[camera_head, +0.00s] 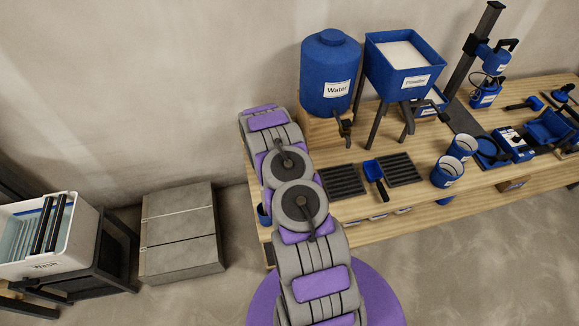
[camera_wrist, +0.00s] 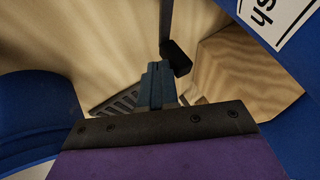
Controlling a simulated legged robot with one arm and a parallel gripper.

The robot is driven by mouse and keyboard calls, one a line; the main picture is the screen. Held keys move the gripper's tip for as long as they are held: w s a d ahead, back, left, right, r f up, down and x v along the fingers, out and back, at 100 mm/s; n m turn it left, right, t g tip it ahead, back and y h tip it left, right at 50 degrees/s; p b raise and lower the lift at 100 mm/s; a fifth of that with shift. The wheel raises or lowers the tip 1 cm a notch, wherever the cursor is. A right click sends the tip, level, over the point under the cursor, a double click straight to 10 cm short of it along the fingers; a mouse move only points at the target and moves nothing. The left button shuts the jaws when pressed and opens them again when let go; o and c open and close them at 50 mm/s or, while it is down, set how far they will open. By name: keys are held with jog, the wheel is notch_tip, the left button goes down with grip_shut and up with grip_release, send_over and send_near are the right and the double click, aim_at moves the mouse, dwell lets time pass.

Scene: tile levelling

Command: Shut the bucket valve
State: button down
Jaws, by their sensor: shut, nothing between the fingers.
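In the wrist view my gripper (camera_wrist: 155,72) is shut and empty, its dark fingers together. Just beyond the fingertips is a black handle (camera_wrist: 177,57) on a grey bar, close to them; I cannot tell if they touch. A blue container (camera_wrist: 295,95) with a partly cut-off white label fills the right side, beside a wooden block (camera_wrist: 235,72). It may be the bucket, and the handle its valve, but I cannot confirm this. In the head view my gripper is hidden behind my arm, and so is that spot.
Another blue object (camera_wrist: 35,120) is close at the left, near a dark grate (camera_wrist: 115,98). In the head view the wooden table (camera_head: 340,233) holds the Water tank (camera_head: 330,65), the Powder hopper (camera_head: 403,78) and several tools. The Wash tub (camera_head: 85,262) stands far left.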

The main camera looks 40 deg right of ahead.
jog(key=shift+w+d+n+t+b, duration=0.25)
jog(key=shift+d+n+t+b, duration=0.15)
jog(key=shift+d+n+b, duration=0.2)
jog(key=shift+w+r+p, duration=0.15)
jog(key=shift+p, duration=0.3)
jog(key=shift+d+p, duration=0.25)
jog(key=shift+p, duration=0.05)
jog(key=shift+a, duration=0.1)
jog(key=shift+a+b, duration=0.55)
jog(key=shift+s, duration=0.2)
